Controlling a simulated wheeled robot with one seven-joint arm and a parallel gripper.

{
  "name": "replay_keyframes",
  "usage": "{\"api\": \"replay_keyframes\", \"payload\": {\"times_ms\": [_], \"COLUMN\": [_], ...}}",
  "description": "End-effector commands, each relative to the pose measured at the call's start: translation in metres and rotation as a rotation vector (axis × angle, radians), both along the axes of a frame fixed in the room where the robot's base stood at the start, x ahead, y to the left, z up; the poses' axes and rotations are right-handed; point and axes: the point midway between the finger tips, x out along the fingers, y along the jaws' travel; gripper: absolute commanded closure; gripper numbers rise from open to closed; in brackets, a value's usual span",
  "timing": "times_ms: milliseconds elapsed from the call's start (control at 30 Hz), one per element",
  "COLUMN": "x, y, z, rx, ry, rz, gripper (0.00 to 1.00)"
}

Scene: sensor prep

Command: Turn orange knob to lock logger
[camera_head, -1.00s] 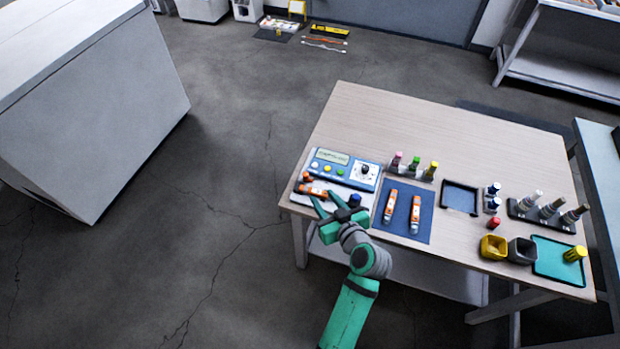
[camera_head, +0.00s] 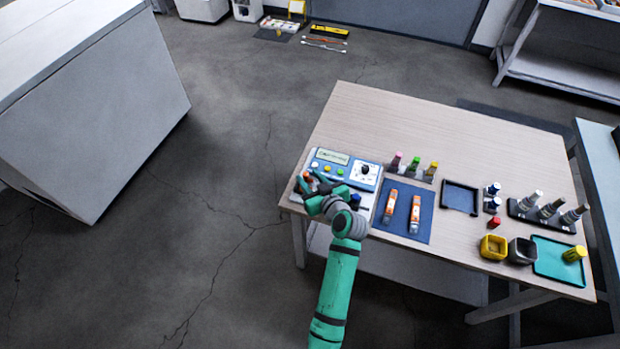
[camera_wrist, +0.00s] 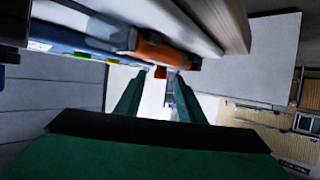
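The logger (camera_head: 340,158) is a blue and white box with a display, coloured buttons and a dark dial, at the left end of the wooden table. A small orange part (camera_head: 308,176), possibly the orange knob, shows at its front left, partly hidden by my gripper (camera_head: 311,180). My gripper is over the logger's front left part, with its fingers apart. In the wrist view, an orange cylinder (camera_wrist: 165,52) lies just above my two green fingertips (camera_wrist: 156,78). I cannot tell whether it is the knob or a sensor, or whether the fingers touch it. Nothing shows clamped between them.
Two orange and white sensors (camera_head: 415,208) lie on a blue mat (camera_head: 402,228) right of the logger. The table's back half is clear.

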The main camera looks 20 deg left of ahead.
Motion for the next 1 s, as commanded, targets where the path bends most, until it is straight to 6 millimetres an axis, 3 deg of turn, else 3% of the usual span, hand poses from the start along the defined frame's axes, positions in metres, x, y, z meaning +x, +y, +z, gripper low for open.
{"api": "replay_keyframes", "payload": {"times_ms": [300,433,467,1000], "x": [0.0013,0.0011,0.0012,-0.0023], "y": [0.0013,0.0012,0.0011,0.0046], "z": [-0.0009,-0.0008,-0.0009,-0.0012], "rx": [0.0,0.001,0.001,0.0], "ry": [0.0,0.001,0.001,0.001], "rz": [0.0,0.0,0.0,-0.103], "gripper": [0.67,0.98,1.0,1.0]}}
